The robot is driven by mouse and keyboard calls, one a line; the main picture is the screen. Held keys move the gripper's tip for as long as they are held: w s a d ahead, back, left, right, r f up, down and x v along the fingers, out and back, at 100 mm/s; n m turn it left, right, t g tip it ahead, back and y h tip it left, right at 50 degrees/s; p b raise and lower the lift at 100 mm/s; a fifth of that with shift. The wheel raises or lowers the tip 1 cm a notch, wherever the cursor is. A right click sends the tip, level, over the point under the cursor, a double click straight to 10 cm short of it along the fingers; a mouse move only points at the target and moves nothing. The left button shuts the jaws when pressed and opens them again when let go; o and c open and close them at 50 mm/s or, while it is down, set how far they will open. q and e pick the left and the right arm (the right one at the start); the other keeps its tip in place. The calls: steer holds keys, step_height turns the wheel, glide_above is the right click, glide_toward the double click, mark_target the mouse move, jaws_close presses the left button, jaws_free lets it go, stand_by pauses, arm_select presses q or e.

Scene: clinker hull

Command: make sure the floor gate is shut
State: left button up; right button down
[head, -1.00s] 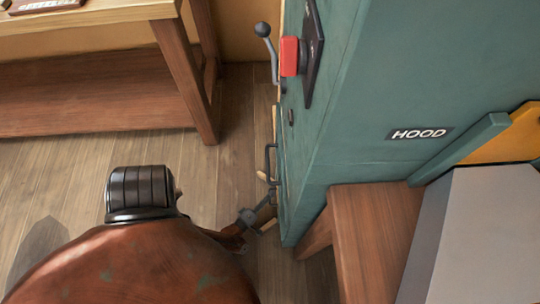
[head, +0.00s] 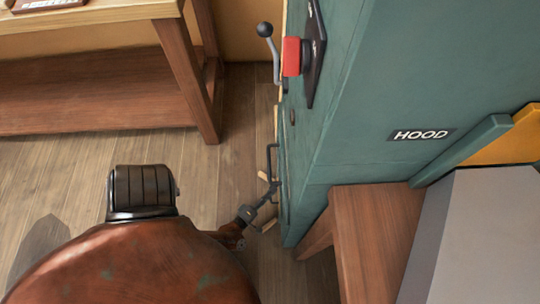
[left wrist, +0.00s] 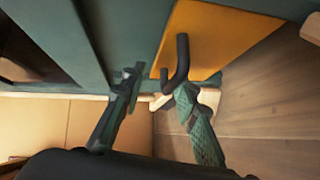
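In the left wrist view an orange panel (left wrist: 225,42), which looks like the floor gate, is set low in the teal hood. A dark bent bar handle (left wrist: 182,60) stands out from it. The handle also shows edge-on in the head view (head: 270,160); the panel's face is hidden there. My left gripper (head: 269,190) is just below the handle in the head view. In the left wrist view its fingers (left wrist: 158,82) are apart, with the handle near the right fingertip; I cannot tell whether they touch. Whether the gate is fully shut is unclear. My right gripper is out of view.
The teal hood (head: 400,80) fills the right, with a red block (head: 291,56) and a ball-topped lever (head: 265,32) on its side. A wooden bench (head: 180,75) stands at the upper left. A brown wooden block (head: 375,235) is at the lower right. Bare floor (head: 228,150) lies between.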

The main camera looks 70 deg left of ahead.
arm_select(q)
steer(key=shift+a+r, duration=0.1)
steer(key=shift+r, duration=2.1)
